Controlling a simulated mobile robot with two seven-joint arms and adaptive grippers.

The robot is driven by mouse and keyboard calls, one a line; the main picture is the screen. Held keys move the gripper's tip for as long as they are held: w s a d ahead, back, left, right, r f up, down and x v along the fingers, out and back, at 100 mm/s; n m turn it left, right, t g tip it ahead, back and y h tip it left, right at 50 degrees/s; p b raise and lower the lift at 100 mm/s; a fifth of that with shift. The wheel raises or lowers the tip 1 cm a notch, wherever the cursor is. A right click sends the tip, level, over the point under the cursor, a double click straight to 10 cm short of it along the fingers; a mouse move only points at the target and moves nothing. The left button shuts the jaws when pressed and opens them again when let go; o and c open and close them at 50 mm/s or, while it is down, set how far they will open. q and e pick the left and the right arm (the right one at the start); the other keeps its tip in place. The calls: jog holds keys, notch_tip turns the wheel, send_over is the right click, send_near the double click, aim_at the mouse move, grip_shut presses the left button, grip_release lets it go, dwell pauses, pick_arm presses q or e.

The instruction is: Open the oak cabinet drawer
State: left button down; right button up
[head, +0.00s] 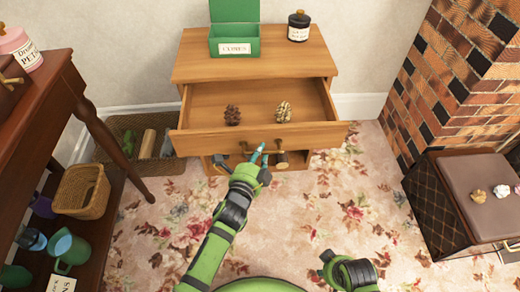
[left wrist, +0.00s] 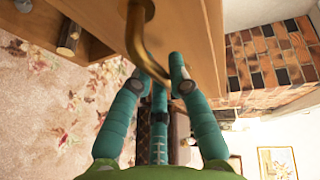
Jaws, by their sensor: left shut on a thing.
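The oak cabinet (head: 260,62) stands against the back wall. Its drawer (head: 215,140) is pulled well out, and two pine cones, a dark one (head: 232,115) and a paler one (head: 283,111), lie inside. My left gripper (head: 260,156) is at the middle of the drawer front. In the left wrist view its teal fingers (left wrist: 160,84) are closed around the curved brass handle (left wrist: 147,58). My right gripper is not in the head view; only part of a green arm (head: 348,272) shows at the bottom.
A green box (head: 235,40) and a dark jar (head: 298,26) stand on the cabinet top. Below the drawer is an open shelf with logs (head: 281,160). A dark wood table (head: 45,85) is at left, a patterned chest (head: 450,200) at right. Floral carpet (head: 330,215) lies clear in front.

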pick_arm(q)
jog(key=shift+s, duration=0.15)
jog(key=c, duration=1.1)
grip_release()
jog(key=shift+c, duration=0.2)
jog(key=v, duration=1.2)
jog(key=shift+r, duration=0.1)
